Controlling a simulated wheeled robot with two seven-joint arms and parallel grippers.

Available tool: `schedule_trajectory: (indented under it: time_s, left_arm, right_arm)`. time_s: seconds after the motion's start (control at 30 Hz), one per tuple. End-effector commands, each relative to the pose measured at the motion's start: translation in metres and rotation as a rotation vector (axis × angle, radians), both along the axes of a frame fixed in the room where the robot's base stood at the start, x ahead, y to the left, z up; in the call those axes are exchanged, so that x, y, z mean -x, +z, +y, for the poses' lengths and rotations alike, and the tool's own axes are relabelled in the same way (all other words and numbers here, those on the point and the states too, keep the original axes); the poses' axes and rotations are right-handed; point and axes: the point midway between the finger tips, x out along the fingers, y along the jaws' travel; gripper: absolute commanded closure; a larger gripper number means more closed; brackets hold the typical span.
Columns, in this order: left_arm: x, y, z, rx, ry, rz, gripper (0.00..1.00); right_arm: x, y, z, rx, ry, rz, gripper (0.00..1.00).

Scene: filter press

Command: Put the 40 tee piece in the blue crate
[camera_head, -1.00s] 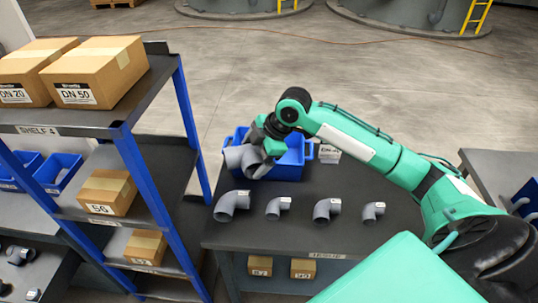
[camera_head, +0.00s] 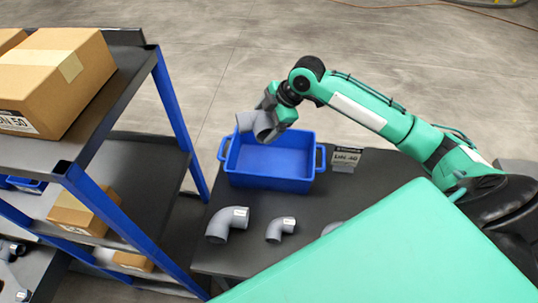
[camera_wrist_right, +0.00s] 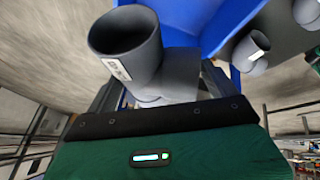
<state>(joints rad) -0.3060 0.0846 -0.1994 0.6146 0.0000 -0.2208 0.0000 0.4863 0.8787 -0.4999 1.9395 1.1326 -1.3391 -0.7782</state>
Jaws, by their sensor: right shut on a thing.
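My right gripper (camera_head: 273,107) is shut on a grey tee piece (camera_head: 253,123), which it holds in the air above the back left part of the blue crate (camera_head: 270,184). In the right wrist view the tee piece (camera_wrist_right: 126,48) shows a round open end and a small white label too blurred to read. Blue crate wall (camera_wrist_right: 222,18) shows behind it. The crate stands on the dark table and its visible inside is empty. My left gripper is not in view.
Grey elbow pipes (camera_head: 229,224) and (camera_head: 281,228) lie on the table (camera_head: 250,262) in front of the crate. A label stand (camera_head: 345,159) is right of the crate. A shelf rack (camera_head: 172,110) with cardboard boxes (camera_head: 62,78) stands at left.

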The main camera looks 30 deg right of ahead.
Motion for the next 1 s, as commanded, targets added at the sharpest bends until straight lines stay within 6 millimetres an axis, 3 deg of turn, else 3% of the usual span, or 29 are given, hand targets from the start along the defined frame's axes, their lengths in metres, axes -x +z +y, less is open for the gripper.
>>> schedule_trajectory:
  time_s: [0.17,0.4,0.57,1.0]
  left_arm:
    - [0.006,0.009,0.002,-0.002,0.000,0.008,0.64]
    - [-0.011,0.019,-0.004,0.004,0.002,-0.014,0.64]
    - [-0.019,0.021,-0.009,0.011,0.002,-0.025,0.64]
    - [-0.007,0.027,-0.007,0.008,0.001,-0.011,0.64]
  right_arm:
    - [0.001,-0.047,0.000,-0.002,-0.002,0.005,0.51]
    - [0.001,-0.103,0.001,-0.003,-0.002,0.002,0.51]
    - [-0.001,-0.119,0.000,-0.002,0.000,-0.002,0.50]
    - [0.000,-0.164,0.000,0.000,0.000,-0.001,0.51]
